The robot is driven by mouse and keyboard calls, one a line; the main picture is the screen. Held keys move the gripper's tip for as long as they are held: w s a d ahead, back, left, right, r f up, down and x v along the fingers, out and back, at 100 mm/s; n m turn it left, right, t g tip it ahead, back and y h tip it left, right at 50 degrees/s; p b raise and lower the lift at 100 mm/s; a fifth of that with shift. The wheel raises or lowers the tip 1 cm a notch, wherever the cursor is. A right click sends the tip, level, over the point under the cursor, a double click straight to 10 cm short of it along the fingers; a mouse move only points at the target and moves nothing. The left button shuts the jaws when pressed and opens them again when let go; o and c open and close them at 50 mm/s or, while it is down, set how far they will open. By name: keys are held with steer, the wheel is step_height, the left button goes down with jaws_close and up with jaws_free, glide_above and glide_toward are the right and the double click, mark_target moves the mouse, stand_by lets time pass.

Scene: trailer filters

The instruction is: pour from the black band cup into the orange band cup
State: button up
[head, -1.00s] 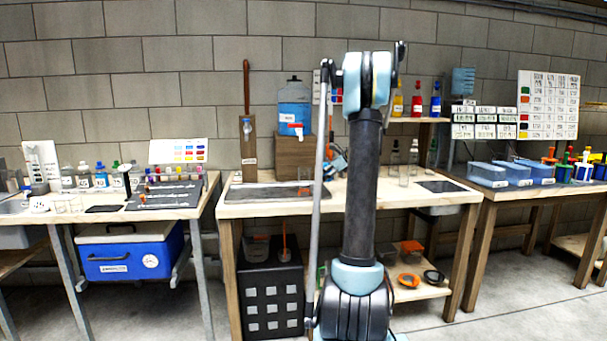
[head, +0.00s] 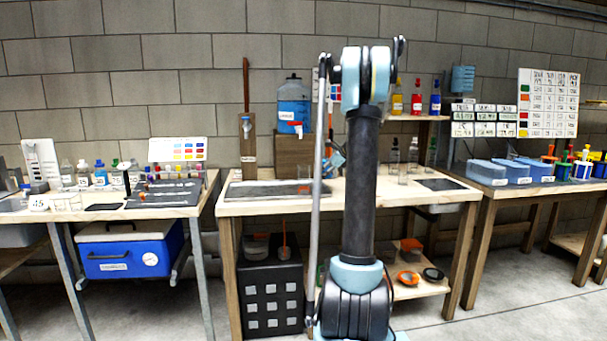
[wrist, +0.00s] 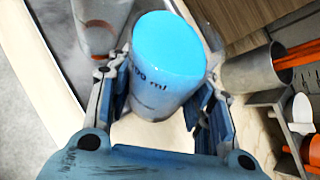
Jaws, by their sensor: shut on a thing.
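In the wrist view, my gripper (wrist: 160,85) is shut around the sides of a cup (wrist: 155,95) filled with light blue liquid. Dark "ml" lettering shows on its side. I cannot make out a black band on it. A clear cup with an orange tint (wrist: 95,38), likely the orange band cup, stands beside it at the upper left, partly cut off by the frame. My arm hides most of my gripper there, and I cannot tell the held cup's tilt.
The middle bench (head: 262,208) has a grey inset tray (head: 250,190). A blue-filled dispenser (head: 294,104) stands on a wooden block behind. Clear glassware (head: 393,173) stands right of my arm. In the wrist view a metal container (wrist: 250,70) is close on the right.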

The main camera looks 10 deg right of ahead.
mark_target(327, 160)
steer(key=shift+a+r+h+p, duration=0.15)
steer(key=shift+r+p, duration=0.1)
steer(key=shift+r, duration=0.45)
steer(key=shift+a+r+h+p, duration=0.1)
steer(key=shift+r+h+p, duration=0.1)
steer(key=shift+r, duration=0.45)
steer(key=shift+r, duration=0.35)
steer(key=shift+a+r+n+h+p, duration=0.15)
steer(key=shift+r+n+h+p, duration=0.2)
steer(key=shift+r, duration=0.5)
steer(key=shift+a+r+n+h+p, duration=0.15)
steer(key=shift+a+r+h+p, duration=0.15)
steer(key=shift+r+p, duration=0.3)
steer(key=shift+a+r+n+h+p, duration=0.1)
steer(key=shift+a+r+h+p, duration=0.15)
steer(key=shift+r+p, duration=0.3)
steer(key=shift+f+n+h+p, duration=0.25)
steer(key=shift+n+h+p, duration=0.2)
steer(key=shift+h, duration=0.4)
stand_by(1.3)
steer(key=shift+f+n+h, duration=0.25)
steer(key=shift+f+h, duration=0.35)
steer(key=shift+f, duration=0.4)
stand_by(1.2)
